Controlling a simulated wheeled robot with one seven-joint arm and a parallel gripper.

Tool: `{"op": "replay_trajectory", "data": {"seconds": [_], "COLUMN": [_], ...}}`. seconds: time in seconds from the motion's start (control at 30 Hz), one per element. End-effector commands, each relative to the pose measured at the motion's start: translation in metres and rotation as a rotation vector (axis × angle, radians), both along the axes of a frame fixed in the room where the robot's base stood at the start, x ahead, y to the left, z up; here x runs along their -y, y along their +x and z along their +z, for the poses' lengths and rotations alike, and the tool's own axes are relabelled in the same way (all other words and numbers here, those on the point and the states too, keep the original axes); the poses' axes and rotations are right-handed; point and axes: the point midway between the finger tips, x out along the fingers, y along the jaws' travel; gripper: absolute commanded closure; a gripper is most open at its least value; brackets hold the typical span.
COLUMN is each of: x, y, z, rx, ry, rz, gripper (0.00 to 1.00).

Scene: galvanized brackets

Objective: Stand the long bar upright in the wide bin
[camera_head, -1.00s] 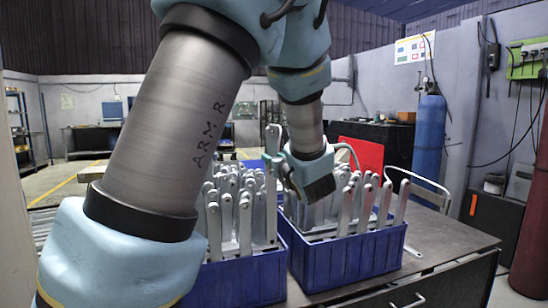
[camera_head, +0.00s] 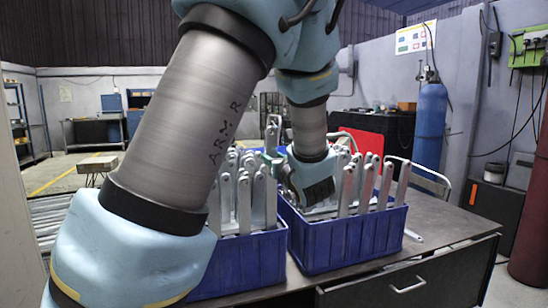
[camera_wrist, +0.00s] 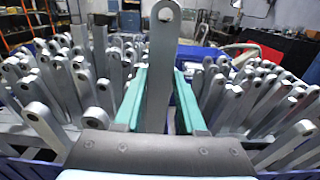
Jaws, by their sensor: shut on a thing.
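My gripper (camera_wrist: 158,95) is shut on a long flat grey bar (camera_wrist: 160,62) with a round hole at its top end. The bar stands upright between the two teal fingers. In the head view the bar's top (camera_head: 272,132) rises above the other bars near the gap between two blue bins, with my gripper (camera_head: 279,170) beside it. The right blue bin (camera_head: 345,246) and the left blue bin (camera_head: 243,270) both hold several upright bars. I cannot tell which bin is the wide one. The held bar's lower end is hidden in the wrist view.
Bars crowd both sides of my gripper in the wrist view. Both bins stand on a dark workbench (camera_head: 455,232), which has bare top to the right. A loose metal piece (camera_head: 412,235) lies there. A red panel (camera_head: 362,143) stands behind the bins.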

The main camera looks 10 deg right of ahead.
Motion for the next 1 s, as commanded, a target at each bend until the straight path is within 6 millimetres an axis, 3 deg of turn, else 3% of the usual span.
{"op": "replay_trajectory", "data": {"seconds": [1.0], "x": [0.000], "y": [0.000], "z": [-0.067], "rx": [0.002], "ry": [0.000], "rz": [0.000], "gripper": [1.00]}}
